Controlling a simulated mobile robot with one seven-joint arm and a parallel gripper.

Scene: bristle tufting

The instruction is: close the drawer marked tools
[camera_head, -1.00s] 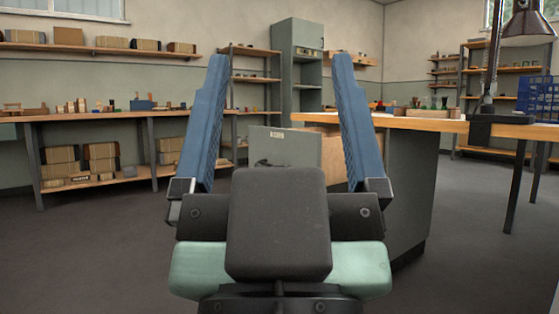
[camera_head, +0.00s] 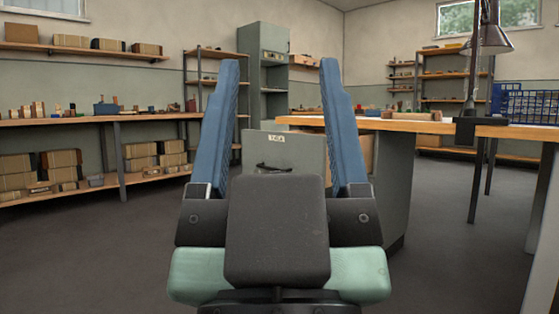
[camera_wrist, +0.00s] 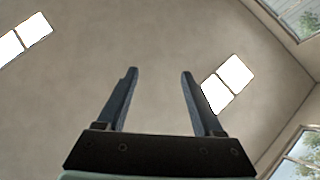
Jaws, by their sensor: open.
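A grey-green drawer front (camera_head: 285,150) with a small white label near its top shows in the head view, pulled out from under the wooden-topped workbench (camera_head: 420,126). The label is too small to read surely. My gripper (camera_head: 279,70) is open and empty, its two blue fingers raised well apart. In the picture the drawer front appears between the fingers, but it stands farther off and nothing touches it. My palm hides its lower part.
A long wall bench (camera_head: 90,117) with boxes below runs along the left. A tall grey cabinet (camera_head: 250,85) and shelves stand at the back. A lamp (camera_head: 490,40) and blue bin rack (camera_head: 525,106) are at the right. The dark floor between the benches is clear.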

